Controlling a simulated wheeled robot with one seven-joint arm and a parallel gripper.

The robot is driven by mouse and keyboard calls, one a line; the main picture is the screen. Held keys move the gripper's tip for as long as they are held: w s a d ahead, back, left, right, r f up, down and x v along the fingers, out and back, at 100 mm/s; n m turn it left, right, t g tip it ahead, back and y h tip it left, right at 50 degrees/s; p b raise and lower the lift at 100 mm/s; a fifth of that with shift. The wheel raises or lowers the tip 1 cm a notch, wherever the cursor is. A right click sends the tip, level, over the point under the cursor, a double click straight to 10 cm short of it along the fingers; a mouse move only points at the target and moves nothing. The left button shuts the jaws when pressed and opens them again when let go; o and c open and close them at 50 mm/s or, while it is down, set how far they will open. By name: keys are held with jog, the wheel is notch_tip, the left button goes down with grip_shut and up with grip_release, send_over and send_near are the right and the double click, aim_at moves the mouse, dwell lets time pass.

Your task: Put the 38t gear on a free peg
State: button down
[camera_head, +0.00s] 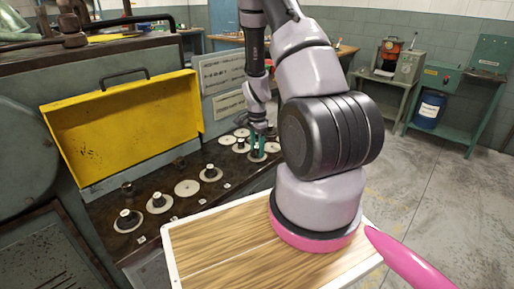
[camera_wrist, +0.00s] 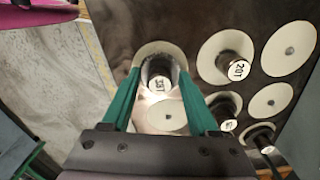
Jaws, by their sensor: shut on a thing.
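The held gear shows in the wrist view as a pale disc (camera_wrist: 150,49) with a dark hub and a white label (camera_wrist: 159,84) that seems to read 38T. My gripper (camera_wrist: 160,76) has its green fingers shut on this hub, one on each side. In the head view my gripper (camera_head: 258,147) points down at the far end of the dark bench, over a pale disc (camera_head: 256,157). I cannot tell whether the held gear touches the bench. A flat pale disc (camera_wrist: 166,116) with a small centre mark lies beside it; no hub shows on it.
A gear labelled 20T (camera_wrist: 237,70) and several other discs lie to the right in the wrist view. More hubbed gears (camera_head: 159,203) and a bare disc (camera_head: 187,188) line the bench's near part. A yellow cover (camera_head: 120,125) stands behind; a wooden board (camera_head: 220,240) lies in front.

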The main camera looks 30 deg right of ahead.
jog(key=shift+f, duration=0.35)
jog(key=shift+c, duration=0.4)
grip_release()
notch_tip(320, 180, up, 24)
dwell(1.0)
dwell(0.7)
